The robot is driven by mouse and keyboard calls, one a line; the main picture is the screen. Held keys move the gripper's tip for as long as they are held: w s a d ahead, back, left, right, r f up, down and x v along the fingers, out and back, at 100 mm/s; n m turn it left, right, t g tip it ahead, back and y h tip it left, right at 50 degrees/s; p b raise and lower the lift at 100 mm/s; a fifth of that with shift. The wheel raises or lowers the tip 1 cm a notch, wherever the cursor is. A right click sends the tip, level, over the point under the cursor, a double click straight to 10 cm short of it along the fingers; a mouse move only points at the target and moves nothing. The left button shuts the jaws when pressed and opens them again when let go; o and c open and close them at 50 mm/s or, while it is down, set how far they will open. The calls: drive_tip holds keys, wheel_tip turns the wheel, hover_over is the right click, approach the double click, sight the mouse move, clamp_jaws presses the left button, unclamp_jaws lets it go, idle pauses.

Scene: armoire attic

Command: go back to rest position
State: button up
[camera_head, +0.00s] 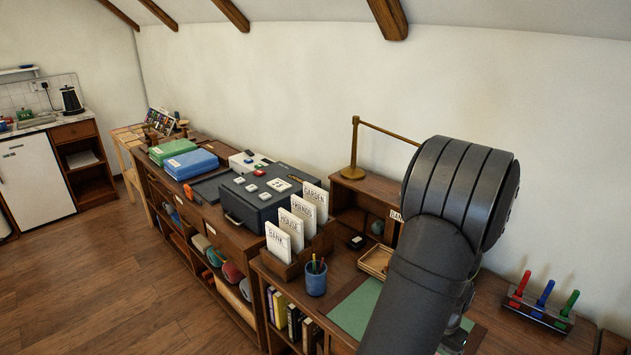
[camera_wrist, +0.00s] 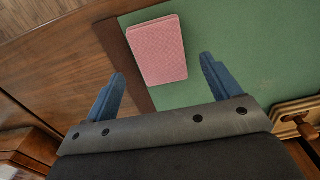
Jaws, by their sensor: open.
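My gripper (camera_wrist: 163,82) shows in the wrist view with its two blue fingers apart and nothing between them. It points down over the desk. Beyond the fingertips a pink booklet (camera_wrist: 157,50) lies flat on a green desk mat (camera_wrist: 238,40), near the mat's brown edge. In the head view my dark arm stands in front of the desk at right and hides my gripper and part of the desk. The green mat also shows there (camera_head: 357,308), left of my arm.
A blue pencil cup (camera_head: 316,279) and a file holder with labelled cards (camera_head: 284,236) stand left of the mat. A wooden tray (camera_head: 376,262) and a brass lamp (camera_head: 353,150) are behind. A rack with coloured handles (camera_head: 540,308) is at right. The wall above is clear.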

wheel_tip(320, 180, up, 8)
wheel_tip(320, 180, down, 12)
drive_tip(key=shift+r, duration=0.1)
wheel_tip(320, 180, up, 4)
drive_tip(key=shift+r, duration=0.1)
drive_tip(key=s+d+r, duration=0.4)
drive_tip(key=s+r, duration=0.2)
drive_tip(key=s, duration=0.4)
drive_tip(key=w+a+r+n, duration=0.15)
drive_tip(key=w+a, duration=0.25)
drive_tip(key=w, duration=0.4)
drive_tip(key=w+a+r+n, duration=0.15)
drive_tip(key=w+a, duration=0.25)
drive_tip(key=w, duration=0.4)
drive_tip(key=w+a+r+n, duration=0.1)
drive_tip(key=w+a+r, duration=0.2)
drive_tip(key=w+a, duration=0.9)
drive_tip(key=a, duration=0.4)
drive_tip(key=shift+w+r+n, duration=0.15)
drive_tip(key=shift+w+n, duration=0.15)
drive_tip(key=shift+w, duration=0.1)
drive_tip(key=shift+o, duration=0.5)
drive_tip(key=shift+d, duration=0.15)
